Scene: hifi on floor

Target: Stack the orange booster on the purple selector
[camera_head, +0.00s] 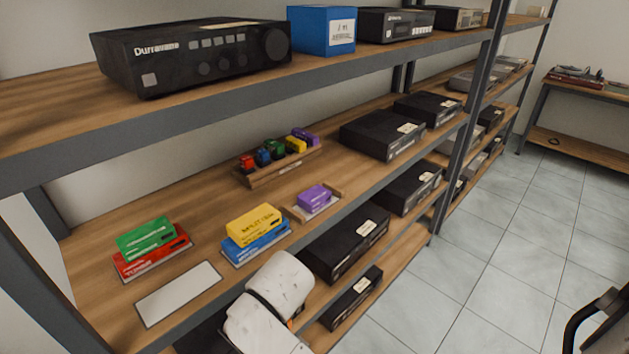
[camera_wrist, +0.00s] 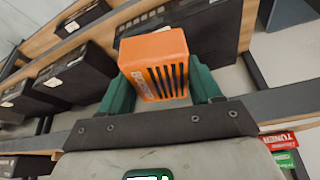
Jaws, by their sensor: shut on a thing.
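The orange booster (camera_wrist: 155,62) is a box with dark slots, held between the green fingers of my gripper (camera_wrist: 160,88) in the wrist view. My gripper is shut on it. The purple selector (camera_head: 314,195) is a small box in a shallow wooden tray (camera_head: 296,215) on the middle shelf in the head view. In the head view my white arm (camera_head: 270,305) reaches in at the bottom centre; the gripper and the booster are not visible there. The purple selector does not show in the wrist view.
Left of the tray, a yellow splitter (camera_head: 255,224) lies on a blue box (camera_head: 257,250), and a green box (camera_head: 146,236) on a red one (camera_head: 153,262). A white plate (camera_head: 179,294) lies in front. A rack (camera_head: 282,168) of several small coloured items stands behind. The upper shelf (camera_head: 205,115) overhangs.

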